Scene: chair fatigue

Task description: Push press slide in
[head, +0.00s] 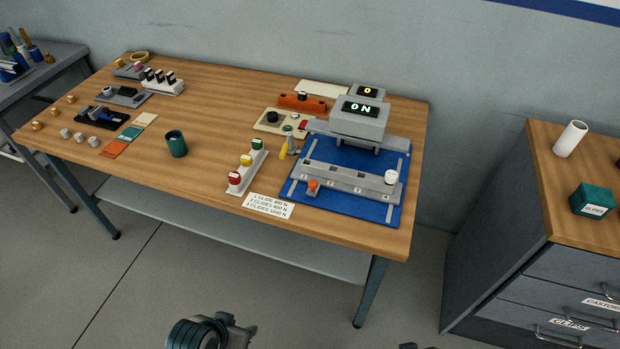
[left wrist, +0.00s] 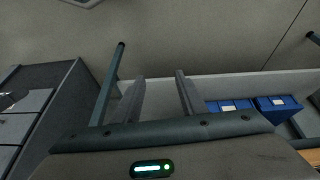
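The grey press (head: 358,122) stands on a blue base plate (head: 347,209) at the right end of the wooden table, its display reading "ON". A long grey slide bar (head: 350,179) with square slots lies across the plate in front of the press head. An orange knob (head: 313,185) is at its left part and a white cylinder (head: 391,177) at its right end. My left gripper (left wrist: 159,74) is open and empty in the left wrist view; its wrist shows at the bottom of the head view, well short of the table. A dark piece at the bottom edge may be my right arm; its fingers are hidden.
A rack with red, yellow and green buttons (head: 246,168) and a white label card (head: 268,206) are left of the plate. A teal cup (head: 176,144) stands mid-table. A drawer cabinet (head: 540,250) is at right. The floor before the table is clear.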

